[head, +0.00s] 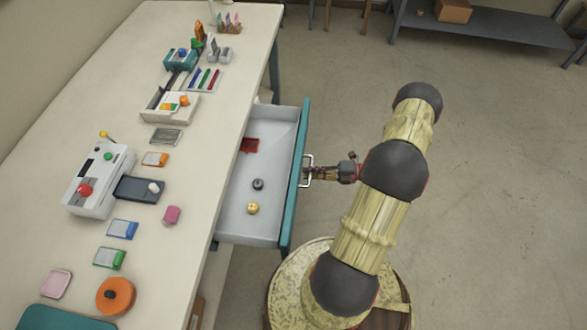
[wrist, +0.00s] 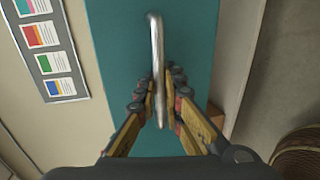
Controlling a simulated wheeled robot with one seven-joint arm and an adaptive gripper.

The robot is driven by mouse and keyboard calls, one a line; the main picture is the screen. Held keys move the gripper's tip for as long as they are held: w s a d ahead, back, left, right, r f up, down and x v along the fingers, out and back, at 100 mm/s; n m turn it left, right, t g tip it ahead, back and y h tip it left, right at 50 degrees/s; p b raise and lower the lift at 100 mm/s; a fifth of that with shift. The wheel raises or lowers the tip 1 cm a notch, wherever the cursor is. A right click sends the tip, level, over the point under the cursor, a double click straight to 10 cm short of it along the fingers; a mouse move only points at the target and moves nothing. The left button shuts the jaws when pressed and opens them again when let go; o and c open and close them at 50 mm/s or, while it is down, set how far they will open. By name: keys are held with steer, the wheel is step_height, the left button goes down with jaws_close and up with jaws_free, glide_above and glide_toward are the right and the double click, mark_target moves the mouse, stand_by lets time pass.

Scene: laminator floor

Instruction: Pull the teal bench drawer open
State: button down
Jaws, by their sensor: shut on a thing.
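The teal-fronted bench drawer (head: 293,190) stands well out from the right side of the bench in the head view, its pale inside showing. Inside lie a dark ring-like item (head: 258,184), a gold ball-like item (head: 252,208) and a red item (head: 249,145). The metal bar handle (head: 306,171) is on the drawer's front; it also shows upright in the wrist view (wrist: 155,40). My gripper (head: 311,173) reaches the handle from the right. In the wrist view my gripper (wrist: 161,100) has its fingers closed on both sides of the handle.
The white bench top (head: 190,200) carries a laminator-like machine (head: 100,178), an orange roll (head: 115,295) and several cards. A grey shelf (head: 490,40) with a cardboard box (head: 453,10) stands at the back right. The floor (head: 490,170) right of my arm is clear.

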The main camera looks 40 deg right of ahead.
steer(key=shift+f+v, duration=0.2)
steer(key=shift+v, duration=0.7)
steer(key=shift+f+v, duration=0.2)
steer(key=shift+v, duration=0.7)
steer(key=c, duration=2)
jaws_free()
steer(key=shift+o, duration=0.2)
steer(key=v, duration=1.2)
